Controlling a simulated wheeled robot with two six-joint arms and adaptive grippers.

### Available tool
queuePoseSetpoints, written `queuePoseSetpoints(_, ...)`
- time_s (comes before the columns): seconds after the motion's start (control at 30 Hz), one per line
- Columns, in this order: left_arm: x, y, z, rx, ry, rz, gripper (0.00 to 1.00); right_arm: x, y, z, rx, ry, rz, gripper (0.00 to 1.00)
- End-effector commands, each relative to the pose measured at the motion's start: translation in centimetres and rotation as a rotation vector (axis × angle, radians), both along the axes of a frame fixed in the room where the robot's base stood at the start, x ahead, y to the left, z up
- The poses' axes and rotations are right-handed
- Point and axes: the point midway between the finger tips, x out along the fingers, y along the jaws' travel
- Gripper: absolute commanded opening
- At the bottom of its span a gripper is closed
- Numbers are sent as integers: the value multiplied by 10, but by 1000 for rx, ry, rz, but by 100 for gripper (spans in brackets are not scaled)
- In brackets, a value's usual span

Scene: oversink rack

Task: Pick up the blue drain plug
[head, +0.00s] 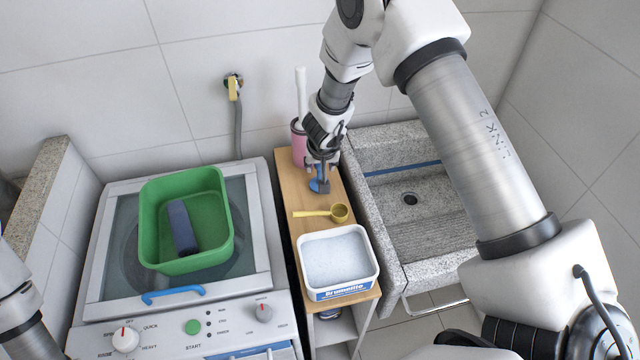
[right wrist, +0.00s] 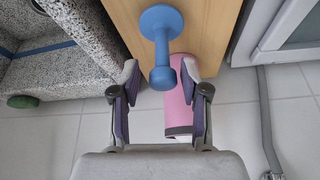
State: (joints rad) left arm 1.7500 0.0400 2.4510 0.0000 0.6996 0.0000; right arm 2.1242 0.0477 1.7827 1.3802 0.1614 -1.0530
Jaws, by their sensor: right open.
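The blue drain plug (head: 315,186) is on the wooden shelf top, near its back end. In the right wrist view the plug (right wrist: 161,22) shows as a round disc with a stem ending in a knob (right wrist: 162,77). My right gripper (head: 321,178) is over the plug and partly hides it in the head view. In the right wrist view the right gripper (right wrist: 160,85) is open, its two fingers on either side of the knob with a gap at each side. My left gripper is out of view.
Behind the plug stands a pink holder (head: 298,143) with a white handle. In front lie a yellow scoop (head: 338,213) and a white tub of powder (head: 366,246). A granite sink (head: 430,222) is to the right. A green basin (head: 222,250) sits on the washer at left.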

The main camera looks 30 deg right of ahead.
Motion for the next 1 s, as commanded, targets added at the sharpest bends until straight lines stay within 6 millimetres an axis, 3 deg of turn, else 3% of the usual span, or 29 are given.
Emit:
queuePoseSetpoints(0.1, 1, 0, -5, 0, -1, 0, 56, 6, -3, -19, 1, 2, -1, 45)
queuePoseSetpoints(0.3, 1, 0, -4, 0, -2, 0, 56, 8, -3, -19, 0, 0, -1, 45)
queuePoseSetpoints(0.37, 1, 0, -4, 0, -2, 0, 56, 8, -3, -19, 0, 0, -1, 28)
queuePoseSetpoints(0.43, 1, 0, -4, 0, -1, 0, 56, 7, -3, -19, 0, 0, -1, 3)
queuePoseSetpoints(0.47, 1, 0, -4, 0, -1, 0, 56, 7, -3, -19, 0, 0, 0, 0)
queuePoseSetpoints(0.77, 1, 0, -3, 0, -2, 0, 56, 8, -3, -18, 0, 0, -1, 0)
queuePoseSetpoints(0.87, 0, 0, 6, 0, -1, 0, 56, 8, -3, -6, 0, -1, -1, 0)
queuePoseSetpoints(1.0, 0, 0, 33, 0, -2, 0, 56, 7, -3, 30, 0, -1, -2, 0)
